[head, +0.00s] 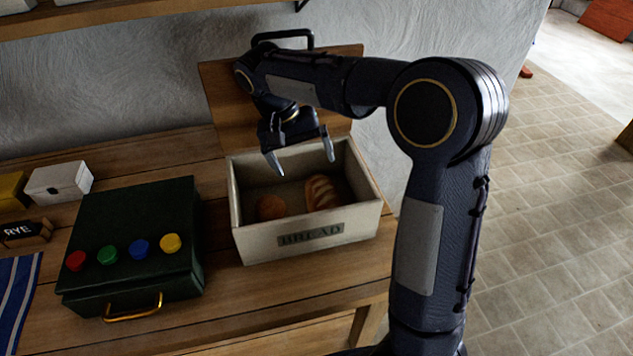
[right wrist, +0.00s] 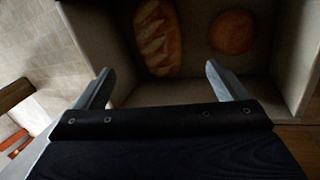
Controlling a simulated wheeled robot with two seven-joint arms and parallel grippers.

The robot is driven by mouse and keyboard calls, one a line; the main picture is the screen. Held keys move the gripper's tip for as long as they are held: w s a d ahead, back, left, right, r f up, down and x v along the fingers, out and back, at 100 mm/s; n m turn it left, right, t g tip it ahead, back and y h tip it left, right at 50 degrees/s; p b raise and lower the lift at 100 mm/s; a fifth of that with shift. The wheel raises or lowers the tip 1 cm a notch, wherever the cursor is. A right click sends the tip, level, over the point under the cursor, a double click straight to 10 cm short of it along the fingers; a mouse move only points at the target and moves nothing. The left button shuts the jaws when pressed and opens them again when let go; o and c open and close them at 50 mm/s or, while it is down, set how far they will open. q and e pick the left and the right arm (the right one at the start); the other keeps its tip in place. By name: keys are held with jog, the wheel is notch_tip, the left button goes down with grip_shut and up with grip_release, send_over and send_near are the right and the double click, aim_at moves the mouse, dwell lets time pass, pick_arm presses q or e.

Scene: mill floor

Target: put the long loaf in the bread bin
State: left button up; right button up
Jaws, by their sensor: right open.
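The bread bin (head: 303,242) is a cream box labelled BREAD on the wooden bench, its brown lid (head: 222,92) raised behind it. The long loaf (head: 321,192), scored on top, lies inside at the right. It also shows in the right wrist view (right wrist: 158,38). A round brown roll (head: 270,207) lies inside to its left, and it shows in the right wrist view (right wrist: 232,32). My right gripper (head: 302,164) is open and empty over the back part of the bin, apart from the loaf. My left gripper is out of view.
A dark green box (head: 130,225) with coloured knobs and a brass handle stands left of the bin. A white box (head: 59,182), a yellow box (head: 12,190), a RYE sign (head: 24,232) and a striped cloth (head: 18,295) are further left. A shelf (head: 120,14) runs above.

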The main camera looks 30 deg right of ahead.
jog(key=s+d+r+n+t+y, duration=0.1)
jog(key=s+t+y, duration=0.1)
jog(key=s, duration=0.5)
jog(key=s+d+r+n+t+y, duration=0.1)
jog(key=s+y, duration=0.2)
jog(key=s, duration=0.4)
jog(key=s+a+f+t+y, duration=0.2)
jog(key=s+a+f+t, duration=0.2)
jog(key=s, duration=0.5)
jog(key=shift+s+a+f+n, duration=0.2)
jog(key=shift+s+a+n, duration=0.15)
jog(key=shift+n, duration=0.05)
